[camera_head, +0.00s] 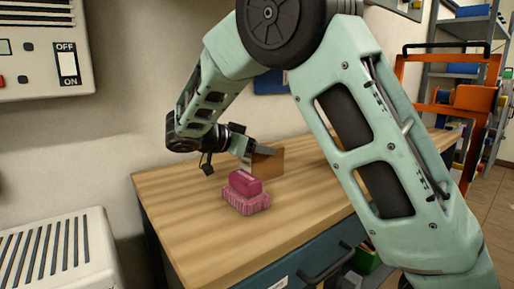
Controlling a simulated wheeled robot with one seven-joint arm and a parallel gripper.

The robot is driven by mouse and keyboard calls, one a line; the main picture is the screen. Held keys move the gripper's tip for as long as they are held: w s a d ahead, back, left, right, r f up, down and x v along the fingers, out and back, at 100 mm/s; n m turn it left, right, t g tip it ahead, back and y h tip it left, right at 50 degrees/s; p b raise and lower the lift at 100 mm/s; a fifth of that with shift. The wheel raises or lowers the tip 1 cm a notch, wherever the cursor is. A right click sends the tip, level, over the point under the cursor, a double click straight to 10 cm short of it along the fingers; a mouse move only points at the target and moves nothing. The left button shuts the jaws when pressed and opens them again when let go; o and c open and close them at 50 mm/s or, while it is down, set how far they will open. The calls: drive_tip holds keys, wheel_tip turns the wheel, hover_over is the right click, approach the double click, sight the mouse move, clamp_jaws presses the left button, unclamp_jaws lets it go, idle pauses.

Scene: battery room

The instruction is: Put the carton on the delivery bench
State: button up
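A plain brown carton (267,164) is on or just above the wooden top of the bench (195,228), toward its back by the wall. My gripper (265,150) reaches in from the left at the carton's upper part. A grey finger overlaps the top of the carton in the picture. The other finger is hidden, so I cannot tell whether the gripper is gripping the carton or only beside it. The carton's underside contact with the bench is also unclear.
A pink scrubbing brush (245,193) lies on the bench in front of the carton. The front left of the top is clear. A wall switch box (45,50) hangs at upper left, a vented white unit (60,255) stands below. An orange frame (465,100) and shelves are at right.

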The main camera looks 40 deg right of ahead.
drive_tip(key=o, duration=0.3)
drive_tip(key=shift+f, duration=0.1)
drive_tip(key=p+v, duration=0.1)
drive_tip(key=v, duration=1.1)
